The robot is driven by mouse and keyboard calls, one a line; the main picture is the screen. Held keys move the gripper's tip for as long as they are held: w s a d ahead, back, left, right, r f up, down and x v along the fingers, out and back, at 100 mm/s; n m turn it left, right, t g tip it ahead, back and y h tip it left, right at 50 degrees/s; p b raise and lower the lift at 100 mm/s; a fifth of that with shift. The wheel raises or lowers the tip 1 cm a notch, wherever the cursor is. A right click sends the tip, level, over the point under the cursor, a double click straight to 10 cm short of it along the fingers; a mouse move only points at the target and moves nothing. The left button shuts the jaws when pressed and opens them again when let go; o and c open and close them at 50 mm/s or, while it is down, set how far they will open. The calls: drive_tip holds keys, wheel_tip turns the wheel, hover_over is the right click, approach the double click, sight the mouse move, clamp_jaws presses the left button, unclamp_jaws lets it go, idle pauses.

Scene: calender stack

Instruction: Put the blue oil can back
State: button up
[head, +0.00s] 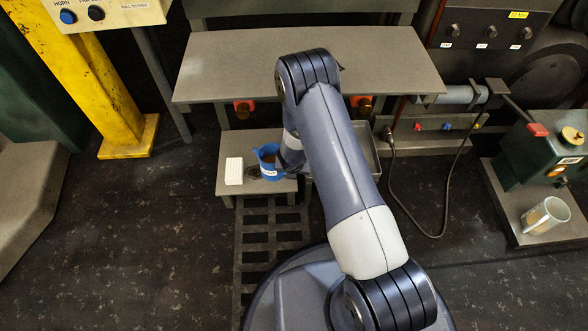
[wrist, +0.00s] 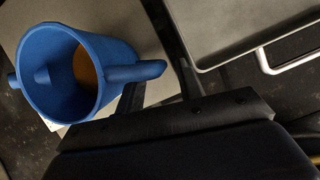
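The blue oil can (head: 268,163) stands upright on a low grey step (head: 228,148) in the head view, with a pale label on its front. In the wrist view the can (wrist: 35,60) fills the upper left; amber liquid shows inside, and its handle points right. My gripper (wrist: 162,92) is at the handle side of the can. Its dark fingers look apart, with pale surface showing between them beside the handle's end. Whether a finger touches the handle is unclear. In the head view my arm mostly hides the gripper.
A white block (head: 234,171) sits left of the can. A grey tray (head: 366,146) lies right of it, partly behind my arm. A wide grey shelf (head: 225,65) overhangs behind. A cable (head: 440,205) loops down right.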

drive_tip(key=p+v, duration=0.2)
drive_tip(key=v, duration=0.8)
drive_tip(key=shift+r+p, duration=0.2)
drive_tip(key=shift+p, duration=0.15)
drive_tip(key=shift+f, duration=0.1)
drive_tip(key=b+x, duration=0.2)
drive_tip(key=x, duration=0.4)
drive_tip(key=b+x, duration=0.2)
drive_tip(key=x, duration=0.4)
drive_tip(key=shift+s+f, duration=0.1)
drive_tip(key=shift+f, duration=0.35)
wheel_tip(320, 180, up, 2)
drive_tip(key=shift+p, duration=0.75)
drive_tip(key=shift+r+p, duration=0.3)
drive_tip(key=shift+r, duration=0.35)
drive_tip(key=shift+d, duration=0.1)
